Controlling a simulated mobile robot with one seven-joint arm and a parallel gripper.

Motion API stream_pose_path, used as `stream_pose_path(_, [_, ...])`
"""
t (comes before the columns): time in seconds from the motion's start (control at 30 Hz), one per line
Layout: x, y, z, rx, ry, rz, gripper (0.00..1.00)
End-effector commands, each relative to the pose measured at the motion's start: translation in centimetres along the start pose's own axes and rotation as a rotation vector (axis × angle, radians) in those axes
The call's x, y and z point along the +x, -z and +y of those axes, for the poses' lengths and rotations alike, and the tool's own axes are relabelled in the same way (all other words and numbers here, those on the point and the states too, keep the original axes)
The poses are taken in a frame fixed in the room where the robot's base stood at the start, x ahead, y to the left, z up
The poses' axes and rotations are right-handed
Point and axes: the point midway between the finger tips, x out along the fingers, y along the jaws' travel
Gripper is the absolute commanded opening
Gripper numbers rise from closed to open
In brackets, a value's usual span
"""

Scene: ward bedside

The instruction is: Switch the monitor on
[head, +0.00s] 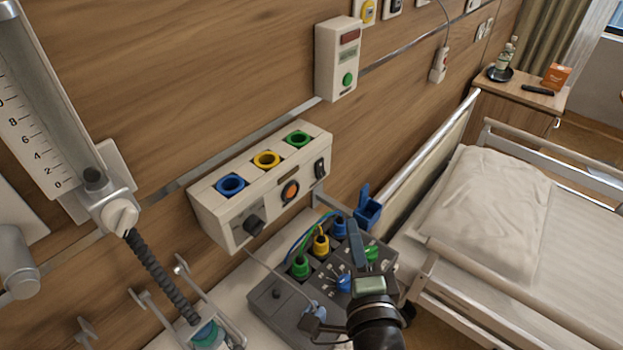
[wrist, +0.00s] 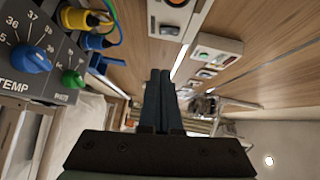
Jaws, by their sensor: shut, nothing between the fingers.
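My gripper (head: 353,224) is at the lower middle of the head view, its dark blue fingers together and empty. It also shows in the wrist view (wrist: 160,73), fingers shut. No unit is clearly labelled as a monitor. My gripper is apart from both, lower and to the right.
A grey console (head: 267,300) with coloured plugs and a blue TEMP knob (wrist: 31,57) lies close beside my gripper. A blue holder (head: 368,212) stands behind it. The bed (head: 560,230) is right. A flowmeter (head: 40,110) and ribbed hose (head: 155,270) are left.

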Motion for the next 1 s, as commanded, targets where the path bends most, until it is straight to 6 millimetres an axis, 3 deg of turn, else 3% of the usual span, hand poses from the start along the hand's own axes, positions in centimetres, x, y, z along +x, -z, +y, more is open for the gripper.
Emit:
stream_pose_path(0.43, [1.0,0.0,-0.2,-0.002,0.002,-0.001,0.00])
stream_pose_path(1.0, [10.7,-0.6,-0.4,-0.004,0.002,-0.004,0.00])
